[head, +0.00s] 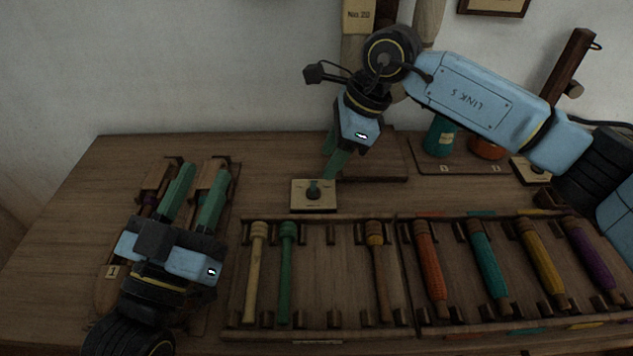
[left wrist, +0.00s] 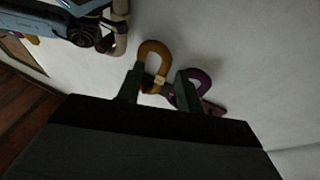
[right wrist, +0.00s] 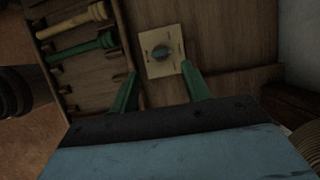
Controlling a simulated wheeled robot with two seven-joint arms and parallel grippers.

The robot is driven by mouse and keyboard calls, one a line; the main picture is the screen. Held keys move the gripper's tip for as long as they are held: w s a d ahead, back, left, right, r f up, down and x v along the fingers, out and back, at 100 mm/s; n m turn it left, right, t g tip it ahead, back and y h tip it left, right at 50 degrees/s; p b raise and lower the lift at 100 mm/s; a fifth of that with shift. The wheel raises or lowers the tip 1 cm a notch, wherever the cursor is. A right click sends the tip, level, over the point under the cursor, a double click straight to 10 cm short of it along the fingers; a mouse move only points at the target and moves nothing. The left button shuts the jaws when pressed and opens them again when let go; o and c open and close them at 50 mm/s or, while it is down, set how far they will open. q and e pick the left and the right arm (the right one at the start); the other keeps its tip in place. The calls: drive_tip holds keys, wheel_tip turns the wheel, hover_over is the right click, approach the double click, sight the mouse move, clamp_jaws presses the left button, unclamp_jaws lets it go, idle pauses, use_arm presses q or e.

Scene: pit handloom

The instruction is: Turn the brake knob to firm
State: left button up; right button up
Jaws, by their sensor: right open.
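The brake knob (head: 314,188) is a small teal knob on a pale square plate (head: 300,204) on the wooden bench. In the right wrist view the knob (right wrist: 161,53) sits in the middle of its plate (right wrist: 153,70), and the marks there are too small to read. My right gripper (head: 331,170) points down just above the knob, partly in front of it. In the right wrist view its green fingers (right wrist: 160,78) are apart, with the knob beyond the gap. My left gripper (head: 196,190) is open and empty over the shuttle rack at the left.
Racks (head: 338,333) of coloured bobbins lie in front of the plate. A wooden board (head: 385,170) lies just right of it. Teal (head: 439,137) and orange (head: 487,147) yarn cones and another pale plate (head: 520,168) stand further right. Bare bench (head: 265,160) lies left of the knob.

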sight(314, 185)
drive_tip(key=b+x, duration=0.2)
drive_tip(key=x, duration=0.4)
use_arm(q)
drive_tip(key=shift+s+a+r+t+h, duration=0.1)
drive_tip(key=shift+s+r+t+h, duration=0.15)
drive_tip(key=shift+s+r+t, duration=0.35)
drive_tip(key=shift+s+a+r+t+h, duration=0.1)
drive_tip(key=shift+s+r+t+h, duration=0.2)
drive_tip(key=shift+r+t, duration=0.6)
drive_tip(key=shift+s+a+r+t+h, duration=0.15)
drive_tip(key=shift+s+r+t, duration=0.35)
drive_tip(key=shift+t, duration=0.4)
use_arm(e)
drive_tip(key=shift+a+f, duration=0.3)
drive_tip(key=shift+f, duration=0.25)
use_arm(q)
drive_tip(key=shift+d, duration=0.1)
use_arm(e)
drive_tip(key=c, duration=1)
